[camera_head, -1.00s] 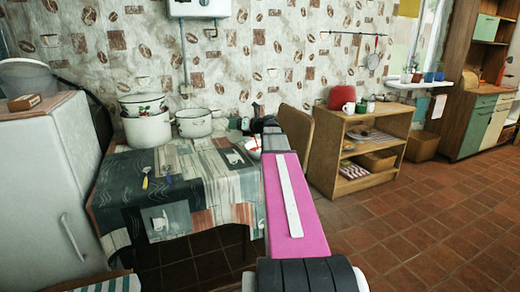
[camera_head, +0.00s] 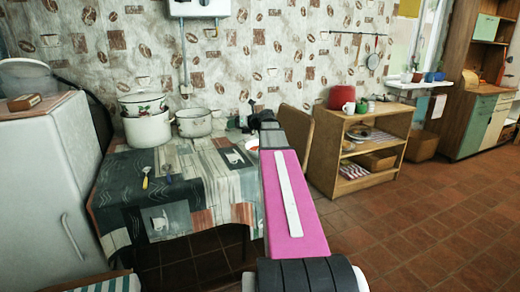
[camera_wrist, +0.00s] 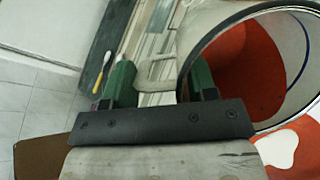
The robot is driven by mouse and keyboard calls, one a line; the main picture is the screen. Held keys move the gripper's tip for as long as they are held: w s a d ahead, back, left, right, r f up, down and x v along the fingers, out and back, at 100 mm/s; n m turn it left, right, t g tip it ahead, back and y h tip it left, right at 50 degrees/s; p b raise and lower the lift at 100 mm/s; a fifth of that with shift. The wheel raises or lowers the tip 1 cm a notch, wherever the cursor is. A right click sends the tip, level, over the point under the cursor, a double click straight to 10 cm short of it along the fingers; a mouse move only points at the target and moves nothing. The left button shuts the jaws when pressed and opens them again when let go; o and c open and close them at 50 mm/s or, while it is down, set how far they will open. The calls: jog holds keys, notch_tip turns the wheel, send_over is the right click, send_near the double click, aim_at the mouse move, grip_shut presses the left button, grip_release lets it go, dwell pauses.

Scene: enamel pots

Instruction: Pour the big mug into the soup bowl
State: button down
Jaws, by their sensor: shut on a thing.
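In the wrist view my gripper (camera_wrist: 160,82) has its two green fingers on either side of a pale, beige handle, shut on it. The handle belongs to the big mug (camera_wrist: 203,32), a pale vessel with a dark rim at the right. Its wide round opening faces the camera, and red and white show within the rim; I cannot tell contents from inner wall. A red and white surface (camera_wrist: 295,150), likely the soup bowl, lies below the rim, partly cut off. In the head view a small red and white piece (camera_head: 252,146) shows beside my arm, which hides the mug.
The patterned table (camera_head: 190,190) carries a stack of white pots (camera_head: 147,130), a grey-white pot (camera_head: 194,123) and a yellow-handled utensil (camera_head: 146,179), also in the wrist view (camera_wrist: 103,70). A chair back (camera_head: 297,132) and a wooden shelf (camera_head: 350,155) stand right of my arm.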

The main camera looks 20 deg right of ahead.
jog(key=shift+w+a+f+g+h, duration=0.3)
jog(key=shift+f+g+h, duration=0.1)
jog(key=shift+g+h, duration=0.3)
jog(key=shift+w+a+f+n+g+h+b, duration=0.15)
jog(key=shift+w+a+f+g+h+b, duration=0.05)
jog(key=shift+w+a+f+g+h, duration=0.8)
jog(key=shift+w+a+f+n+g+h+b, duration=0.25)
jog(key=shift+w+a+f+g+h, duration=0.55)
jog(key=shift+f+g+h, duration=0.35)
jog(key=shift+w+a+f+n+g+h+b, duration=0.1)
jog(key=shift+w+a+f+g+h+b, duration=0.1)
jog(key=shift+w+a+f+g+h, duration=0.7)
jog(key=shift+r, duration=2.35)
jog(key=s+a+n+g, duration=0.3)
jog(key=s+a+n, duration=0.1)
jog(key=s+n, duration=0.7)
jog(key=s+a+n+g+y, duration=0.1)
jog(key=s+a+n+g, duration=0.2)
jog(key=s+n, duration=0.8)
jog(key=shift+s+a, duration=0.7)
jog(key=shift+a, duration=0.4)
